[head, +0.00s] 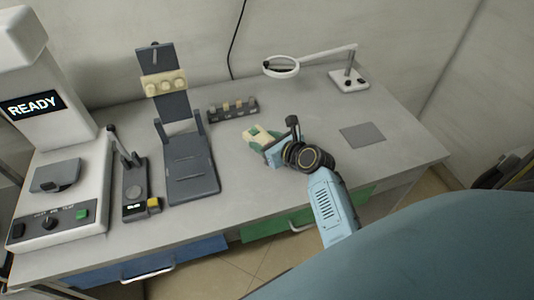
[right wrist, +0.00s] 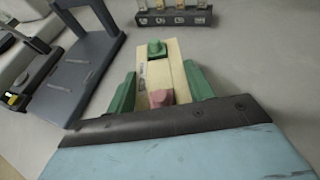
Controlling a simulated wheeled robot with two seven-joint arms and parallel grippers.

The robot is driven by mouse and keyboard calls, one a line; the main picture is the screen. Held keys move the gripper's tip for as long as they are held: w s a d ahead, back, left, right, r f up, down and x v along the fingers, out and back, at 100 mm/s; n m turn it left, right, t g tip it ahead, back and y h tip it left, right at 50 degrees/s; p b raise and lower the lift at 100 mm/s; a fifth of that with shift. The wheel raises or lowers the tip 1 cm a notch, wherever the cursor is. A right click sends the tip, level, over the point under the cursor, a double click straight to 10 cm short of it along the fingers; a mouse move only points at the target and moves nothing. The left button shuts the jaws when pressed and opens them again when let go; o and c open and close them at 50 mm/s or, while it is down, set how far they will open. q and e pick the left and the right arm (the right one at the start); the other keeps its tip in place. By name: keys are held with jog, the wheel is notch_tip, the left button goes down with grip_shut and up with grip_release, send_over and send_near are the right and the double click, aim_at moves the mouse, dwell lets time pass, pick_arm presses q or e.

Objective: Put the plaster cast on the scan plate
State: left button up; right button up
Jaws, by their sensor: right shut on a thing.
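My right gripper (head: 264,142) has green fingers shut on a cream block, apparently the plaster cast (head: 256,134). In the right wrist view the cast (right wrist: 178,72) lies between both fingers, with a green piece on its far end and a pink piece at its near end. I cannot tell whether it touches the table. A grey plate, likely the scan plate (head: 57,175), sits on the base of the white READY machine (head: 50,120) at far left, well away from the cast. My left gripper is out of view.
A dark stand (head: 191,172) holds a cream bar with round knobs. A small device (head: 134,190) stands between it and the machine. A low rack (head: 232,110) is behind the cast. A ring lamp (head: 282,67) and a flat grey square (head: 362,134) are right.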

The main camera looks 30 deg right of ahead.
notch_tip(320, 180, down, 4)
jog(key=shift+f+b, duration=0.1)
jog(key=shift+b, duration=0.75)
jog(key=o, duration=0.6)
jog(key=shift+f, duration=0.1)
jog(key=o, duration=0.5)
jog(key=shift+c, duration=0.2)
